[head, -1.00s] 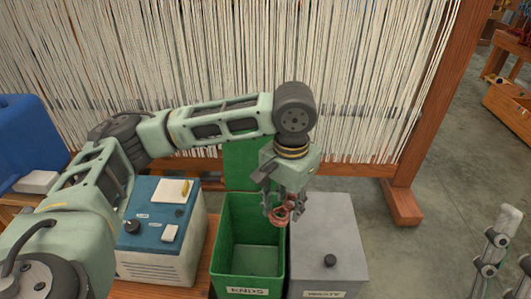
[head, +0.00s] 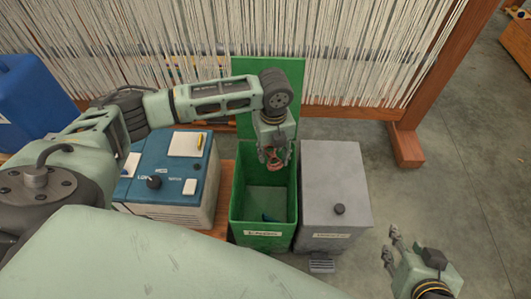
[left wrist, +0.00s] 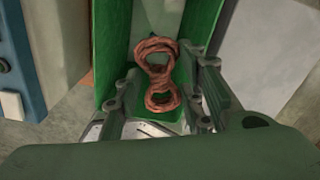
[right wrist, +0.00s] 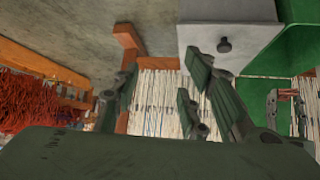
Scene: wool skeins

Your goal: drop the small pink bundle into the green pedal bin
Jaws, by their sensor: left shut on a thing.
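The small pink bundle (head: 279,156), a reddish-pink twisted loop of yarn, hangs in my left gripper (head: 273,160). In the left wrist view the bundle (left wrist: 157,75) shows as a figure eight between the fingers, which are shut on it. The green pedal bin (head: 246,222) stands below with its lid (head: 271,85) raised at the back. The bundle is over the bin's opening, toward the back. My right gripper (head: 393,252) is low at the right, away from the bin. Its fingers are apart and empty in the right wrist view (right wrist: 160,90).
A grey lidded bin (head: 335,185) stands close on the green bin's right. A blue-topped machine (head: 165,180) stands on its left. A loom with white warp threads (head: 180,50) rises behind. Floor is free at the right.

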